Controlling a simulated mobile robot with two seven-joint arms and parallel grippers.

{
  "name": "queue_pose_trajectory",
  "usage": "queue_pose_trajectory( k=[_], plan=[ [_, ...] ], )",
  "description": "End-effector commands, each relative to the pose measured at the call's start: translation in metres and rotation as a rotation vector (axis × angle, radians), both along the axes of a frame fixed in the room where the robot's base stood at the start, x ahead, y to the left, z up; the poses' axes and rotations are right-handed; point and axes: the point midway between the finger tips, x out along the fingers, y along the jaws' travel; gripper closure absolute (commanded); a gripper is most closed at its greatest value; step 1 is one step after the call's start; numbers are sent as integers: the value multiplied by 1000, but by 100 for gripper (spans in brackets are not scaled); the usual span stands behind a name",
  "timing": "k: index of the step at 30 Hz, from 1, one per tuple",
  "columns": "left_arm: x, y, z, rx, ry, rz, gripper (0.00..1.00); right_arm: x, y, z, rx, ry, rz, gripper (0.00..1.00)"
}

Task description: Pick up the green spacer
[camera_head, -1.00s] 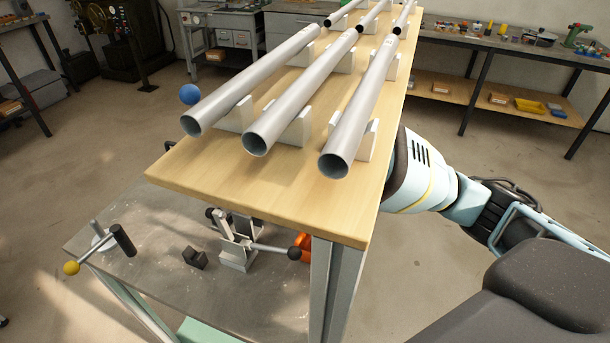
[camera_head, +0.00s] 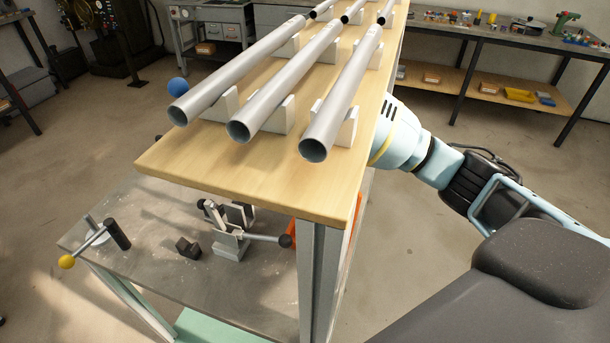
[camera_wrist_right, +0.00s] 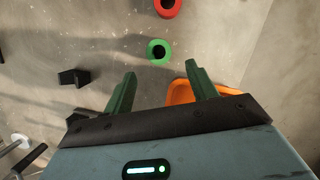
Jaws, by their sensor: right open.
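The green spacer (camera_wrist_right: 159,51) is a ring with a dark centre, lying on the grey lower surface in the right wrist view. A red ring (camera_wrist_right: 167,8) lies beyond it at the top edge. My right gripper (camera_wrist_right: 160,73) is open and empty, its two green fingers pointing toward the green spacer, which shows ahead of the gap between them. In the head view my right arm (camera_head: 440,165) reaches in under the wooden top, which hides the gripper and both rings. My left gripper is not in view.
Several grey pipes (camera_head: 285,75) rest in white cradles on the wooden top (camera_head: 205,165). On the lower shelf (camera_head: 150,235) stand a clamp (camera_head: 230,243) and a black block (camera_head: 188,248). An orange item (camera_wrist_right: 181,92) lies close beside the right finger.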

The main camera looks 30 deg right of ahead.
Motion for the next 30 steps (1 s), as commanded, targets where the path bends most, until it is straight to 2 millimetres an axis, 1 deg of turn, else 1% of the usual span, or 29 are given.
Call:
queue_pose_trajectory(
  k=[7, 10, 11, 12, 15, 19, 22, 29, 30],
  plan=[
    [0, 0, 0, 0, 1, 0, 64, 4, -1, 0, 1, -1, -1, 43],
    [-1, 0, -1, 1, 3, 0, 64, 9, -5, 1, 0, -1, -2, 43],
    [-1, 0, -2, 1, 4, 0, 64, 11, -6, -3, 0, 1, -1, 43],
    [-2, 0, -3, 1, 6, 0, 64, 12, -6, -11, -1, 4, -2, 43],
    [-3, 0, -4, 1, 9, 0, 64, 16, -9, -27, -1, 3, -2, 43],
    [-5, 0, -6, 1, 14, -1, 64, 20, -10, -42, 0, 1, -1, 43],
    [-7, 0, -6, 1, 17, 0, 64, 22, -11, -47, -1, 0, 0, 43],
    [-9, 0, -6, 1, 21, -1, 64, 22, -11, -48, -1, -2, 0, 43],
    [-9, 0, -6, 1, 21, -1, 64, 22, -11, -47, -1, -2, 0, 45]
  ],
)
